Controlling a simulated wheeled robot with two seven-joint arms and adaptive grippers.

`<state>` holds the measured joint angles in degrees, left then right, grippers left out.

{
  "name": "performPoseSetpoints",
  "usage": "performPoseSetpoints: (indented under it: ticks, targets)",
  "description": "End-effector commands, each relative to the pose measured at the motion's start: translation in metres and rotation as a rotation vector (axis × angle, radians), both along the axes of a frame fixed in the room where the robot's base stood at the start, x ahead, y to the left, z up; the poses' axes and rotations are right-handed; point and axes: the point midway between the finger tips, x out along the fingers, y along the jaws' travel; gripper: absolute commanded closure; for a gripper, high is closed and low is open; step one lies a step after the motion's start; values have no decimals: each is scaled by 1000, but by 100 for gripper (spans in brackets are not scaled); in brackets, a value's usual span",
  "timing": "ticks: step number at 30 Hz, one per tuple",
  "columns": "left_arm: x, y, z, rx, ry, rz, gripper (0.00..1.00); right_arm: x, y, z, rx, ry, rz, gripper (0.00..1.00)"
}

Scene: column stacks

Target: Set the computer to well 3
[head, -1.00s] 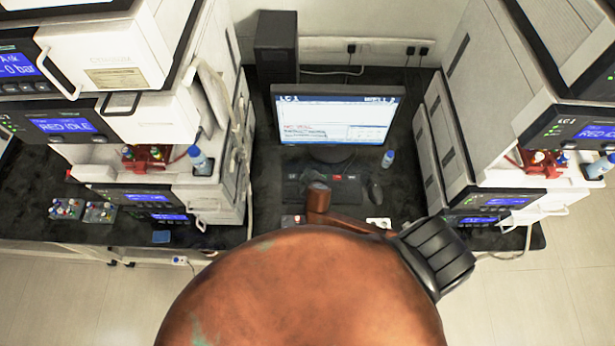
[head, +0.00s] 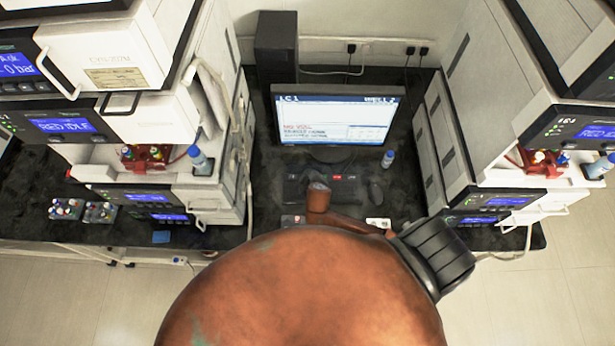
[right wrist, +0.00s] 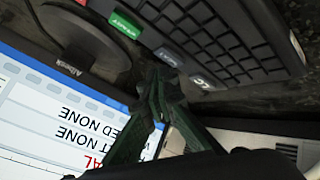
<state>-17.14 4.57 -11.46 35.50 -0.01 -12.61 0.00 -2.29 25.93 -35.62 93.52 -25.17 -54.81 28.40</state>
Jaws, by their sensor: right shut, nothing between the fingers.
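The computer monitor (head: 333,115) stands at the back of the middle bench; its top bar reads LC1 at left and WELL 2 at right. Red and dark text lines show lower left on its screen. The keyboard (head: 350,190) lies in front of it, partly hidden by my right arm. In the right wrist view the keyboard (right wrist: 215,40) shows large green, grey-blue and pale keys along one edge. My right gripper (right wrist: 158,82) is shut and empty, its tips close to these keys; contact cannot be told. The monitor screen (right wrist: 60,110) appears upside down there. My left gripper is not in view.
A black computer tower (head: 276,45) stands behind. Instrument stacks (head: 150,130) rise on the left and others (head: 490,130) on the right, walling the bench.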

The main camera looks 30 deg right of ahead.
Motion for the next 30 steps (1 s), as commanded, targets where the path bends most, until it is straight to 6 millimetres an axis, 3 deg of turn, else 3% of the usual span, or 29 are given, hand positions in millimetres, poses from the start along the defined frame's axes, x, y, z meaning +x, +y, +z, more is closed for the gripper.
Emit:
performPoseSetpoints:
  ticks: [30]
  targets:
    - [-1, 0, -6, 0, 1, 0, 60, 0, 0, -12, 1, 1, -1, 100]
